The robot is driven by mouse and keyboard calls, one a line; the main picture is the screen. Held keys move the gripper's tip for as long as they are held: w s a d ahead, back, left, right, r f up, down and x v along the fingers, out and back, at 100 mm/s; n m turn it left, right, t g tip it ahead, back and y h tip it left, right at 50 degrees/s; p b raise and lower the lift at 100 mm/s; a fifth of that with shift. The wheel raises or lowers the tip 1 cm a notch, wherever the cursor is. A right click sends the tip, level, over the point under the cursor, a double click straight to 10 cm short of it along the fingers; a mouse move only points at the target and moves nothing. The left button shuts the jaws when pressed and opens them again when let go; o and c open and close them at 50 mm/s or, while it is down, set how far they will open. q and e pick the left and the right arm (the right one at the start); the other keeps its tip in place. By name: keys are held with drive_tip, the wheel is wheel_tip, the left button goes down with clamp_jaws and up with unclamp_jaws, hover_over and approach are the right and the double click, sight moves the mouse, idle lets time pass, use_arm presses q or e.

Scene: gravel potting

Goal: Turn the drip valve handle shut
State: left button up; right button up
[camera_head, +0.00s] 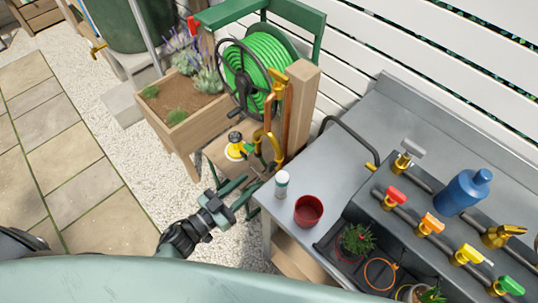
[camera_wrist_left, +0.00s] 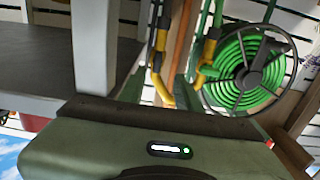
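A row of brass valves with coloured handles stands on the bench: a red handle (camera_head: 394,196), an orange handle (camera_head: 431,223), a yellow handle (camera_head: 467,254) and a green handle (camera_head: 508,286). A grey-handled valve (camera_head: 409,152) sits behind them. A brass tap with pipework (camera_head: 270,140) is on the wooden post left of the bench; this pipework also shows in the wrist view (camera_wrist_left: 160,60). I cannot tell which one is the drip valve. My left gripper (camera_head: 246,188) is open and empty, below the post's pipework and left of the bench edge, apart from the bench valves. My right gripper is out of view.
A green hose reel (camera_head: 258,75) with a black wheel stands behind the post; it also shows in the wrist view (camera_wrist_left: 245,67). A white bottle (camera_head: 281,184) and a red pot (camera_head: 308,210) stand near the bench's left edge. A blue bottle (camera_head: 462,192) is farther right.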

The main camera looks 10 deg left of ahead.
sight(268, 169)
use_arm(q)
drive_tip(key=shift+w+d+r, duration=0.2)
drive_tip(key=shift+w+d, duration=0.45)
drive_tip(key=shift+w+d+r, duration=0.15)
drive_tip(key=shift+w+d, duration=0.45)
drive_tip(key=shift+f+x, duration=0.2)
drive_tip(key=shift+x, duration=1)
drive_tip(key=shift+w+d, duration=0.1)
drive_tip(key=shift+w, duration=0.3)
drive_tip(key=shift+w+d, duration=0.1)
drive_tip(key=shift+d, duration=0.05)
clamp_jaws()
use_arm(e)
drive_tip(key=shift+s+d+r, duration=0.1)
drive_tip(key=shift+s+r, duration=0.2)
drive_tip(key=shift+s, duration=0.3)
